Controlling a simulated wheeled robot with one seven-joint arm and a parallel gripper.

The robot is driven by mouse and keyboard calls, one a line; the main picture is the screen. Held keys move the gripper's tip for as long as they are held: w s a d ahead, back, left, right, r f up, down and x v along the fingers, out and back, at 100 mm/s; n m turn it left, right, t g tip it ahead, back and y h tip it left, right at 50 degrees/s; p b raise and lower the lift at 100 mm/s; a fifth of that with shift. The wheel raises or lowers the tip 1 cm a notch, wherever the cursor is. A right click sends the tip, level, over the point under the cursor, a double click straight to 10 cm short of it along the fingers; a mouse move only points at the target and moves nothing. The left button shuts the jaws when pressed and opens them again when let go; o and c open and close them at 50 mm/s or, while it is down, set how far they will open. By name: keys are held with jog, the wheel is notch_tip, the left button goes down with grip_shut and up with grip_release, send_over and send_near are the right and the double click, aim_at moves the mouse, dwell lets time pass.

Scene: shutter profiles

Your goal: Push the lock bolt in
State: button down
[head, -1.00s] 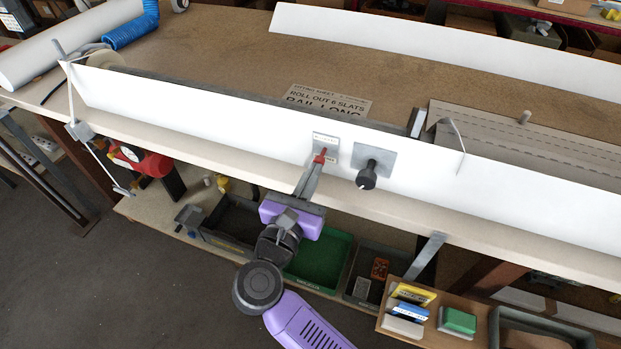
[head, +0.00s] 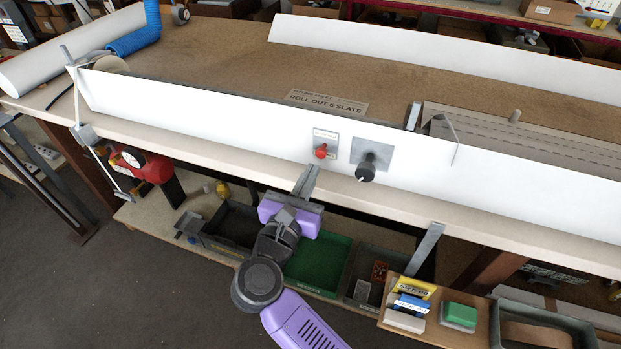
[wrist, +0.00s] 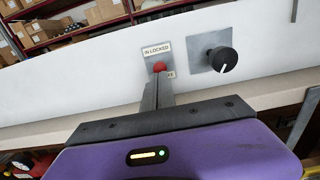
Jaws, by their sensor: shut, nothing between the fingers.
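The lock bolt shows as a round red knob (head: 320,151) on a small pale plate (head: 327,138) on the front of the long white panel (head: 220,122). In the wrist view the red knob (wrist: 159,66) sits under a label reading "IN LOCKED"; a second label is partly hidden by my fingers. My gripper (head: 307,172) is shut and empty. Its fingertips are just below and slightly left of the knob in the head view, with a small gap. In the wrist view the fingertips (wrist: 158,80) overlap the knob's lower edge. How far the knob stands out is hard to tell.
A black rotary knob (head: 366,168) on a grey square plate is close to the right of the bolt. The bench edge (head: 400,215) runs below the panel. Bins (head: 318,262) and a small tray of boxes (head: 450,318) are underneath, near my arm.

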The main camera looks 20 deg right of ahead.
jog(key=b+v, duration=0.1)
jog(key=v, duration=0.9)
jog(key=shift+a, duration=0.2)
jog(key=shift+s+r, duration=0.1)
